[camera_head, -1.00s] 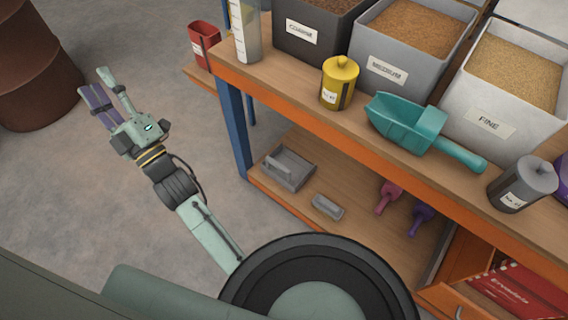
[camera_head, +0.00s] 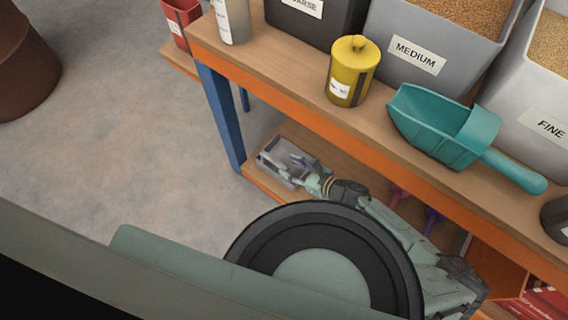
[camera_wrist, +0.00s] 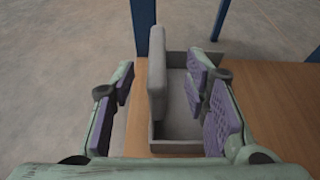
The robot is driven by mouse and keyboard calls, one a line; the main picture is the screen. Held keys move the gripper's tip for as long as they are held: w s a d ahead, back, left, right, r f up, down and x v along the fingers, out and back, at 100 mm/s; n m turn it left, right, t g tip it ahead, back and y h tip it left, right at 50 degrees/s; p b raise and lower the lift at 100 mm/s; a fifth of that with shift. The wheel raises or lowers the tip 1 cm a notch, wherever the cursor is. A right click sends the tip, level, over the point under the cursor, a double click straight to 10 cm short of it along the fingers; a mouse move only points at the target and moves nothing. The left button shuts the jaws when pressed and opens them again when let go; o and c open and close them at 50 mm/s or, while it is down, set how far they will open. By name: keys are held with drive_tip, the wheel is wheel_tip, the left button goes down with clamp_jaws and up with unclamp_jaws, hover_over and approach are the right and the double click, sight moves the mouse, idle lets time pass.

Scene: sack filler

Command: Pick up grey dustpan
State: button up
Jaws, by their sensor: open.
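The grey dustpan (camera_head: 268,162) lies on the lower shelf near its left end. My gripper (camera_head: 297,162) is at the dustpan and covers part of it in the head view. In the wrist view, the dustpan's raised grey bar (camera_wrist: 157,80) stands between my open purple-padded fingers (camera_wrist: 163,98). The left finger is clear of the bar, with a gap. The right fingers overlap the pan's hollow, and I cannot tell whether they touch it.
A blue table leg (camera_head: 221,115) stands just left of the lower shelf. The upper worktop (camera_head: 290,75) with its orange edge overhangs it. A teal scoop (camera_head: 440,130) and a yellow canister (camera_head: 353,70) stand on top. Pink and purple scoops are on the lower shelf.

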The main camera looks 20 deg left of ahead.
sight(275, 162)
drive_tip(key=shift+x, duration=1.2)
drive_tip(key=x, duration=0.2)
drive_tip(key=f+x, duration=0.1)
drive_tip(key=x, duration=0.2)
drive_tip(key=shift+s+a+f, duration=0.15)
drive_tip(key=shift+a, duration=0.05)
clamp_jaws()
